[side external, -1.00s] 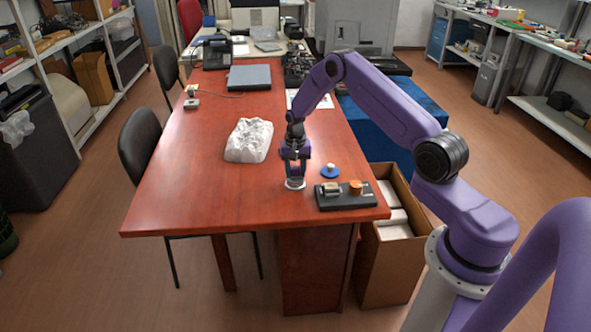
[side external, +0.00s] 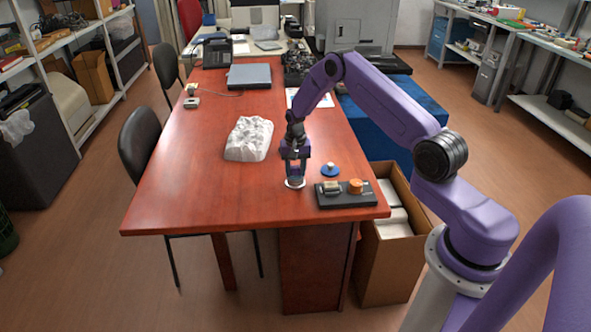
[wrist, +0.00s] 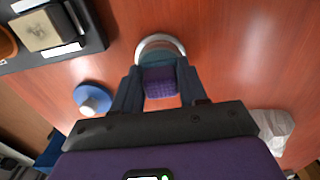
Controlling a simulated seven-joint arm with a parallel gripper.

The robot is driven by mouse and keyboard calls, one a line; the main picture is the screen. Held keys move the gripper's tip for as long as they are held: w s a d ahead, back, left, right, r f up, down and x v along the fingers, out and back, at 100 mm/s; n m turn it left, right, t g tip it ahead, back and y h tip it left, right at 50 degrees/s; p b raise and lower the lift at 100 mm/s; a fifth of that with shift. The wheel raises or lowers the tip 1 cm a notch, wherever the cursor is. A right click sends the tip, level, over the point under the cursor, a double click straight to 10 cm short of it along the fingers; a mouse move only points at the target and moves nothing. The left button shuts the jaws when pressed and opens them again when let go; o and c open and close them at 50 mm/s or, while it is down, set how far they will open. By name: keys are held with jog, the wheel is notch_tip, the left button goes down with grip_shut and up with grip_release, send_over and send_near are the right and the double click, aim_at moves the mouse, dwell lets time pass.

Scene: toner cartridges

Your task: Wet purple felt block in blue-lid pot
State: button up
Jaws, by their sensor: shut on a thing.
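The purple felt block (wrist: 159,84) is held between the two fingers of my gripper (wrist: 156,88). The pot (wrist: 160,44), with a pale rim and teal inside, lies directly beyond the block in the wrist view. In the side view the pot (side external: 295,183) stands on the table right below my gripper (side external: 295,166). The block overlaps the pot's near side in the wrist view; I cannot tell how deep it is or whether it touches liquid. The blue lid (side external: 330,171) with a white knob lies off the pot on the table; it also shows in the wrist view (wrist: 91,97).
A black tray (side external: 333,201) holding a boxy part and an orange round piece (side external: 356,186) sits at the table's near right. A crumpled white object (side external: 249,139) lies to the left. The red-brown table is clear at front left. A cardboard box (side external: 385,270) stands beside the table.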

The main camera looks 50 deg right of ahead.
aim_at(295, 168)
jog(key=shift+f, duration=0.1)
jog(key=shift+r, duration=3.55)
jog(key=s+a+r+n, duration=0.4)
jog(key=s+a, duration=0.5)
jog(key=s+a+r+n, duration=0.5)
jog(key=s+a, duration=0.3)
jog(key=s, duration=0.1)
jog(key=shift+a+r, duration=0.15)
jog(key=shift+a, duration=0.2)
